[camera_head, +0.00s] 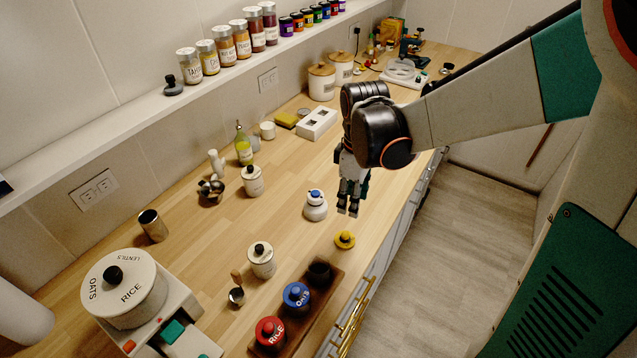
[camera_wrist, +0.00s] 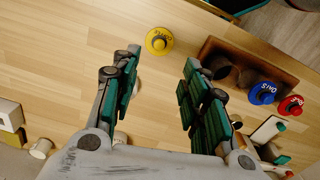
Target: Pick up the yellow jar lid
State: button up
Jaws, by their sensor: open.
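The lid is fully visible and apart from the fingers.
A wooden tray (camera_head: 327,304) holds jars with a blue lid (camera_head: 296,295) and a red lid (camera_head: 270,332), plus an open dark jar (camera_head: 319,271). A white jar with a blue top (camera_head: 315,205) stands left of my gripper.

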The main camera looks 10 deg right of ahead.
jog(key=b, duration=0.2)
send_over(345, 234)
jog(key=f, duration=0.8)
jog(key=shift+s+d+f, duration=0.3)
jog(key=shift+d+f, duration=0.05)
jog(key=shift+f, duration=0.05)
jog(key=f, duration=0.1)
jog(key=f+b, duration=0.1)
jog(key=f, duration=0.1)
jog(key=f+b, duration=0.1)
jog(key=shift+w+a+f, duration=0.2)
jog(key=shift+w+a, duration=0.1)
jog(key=shift+a, duration=0.05)
jog(key=shift+f, duration=0.45)
jog(key=shift+r, duration=0.1)
jog(key=shift+c, duration=0.2)
jog(key=c, duration=0.9)
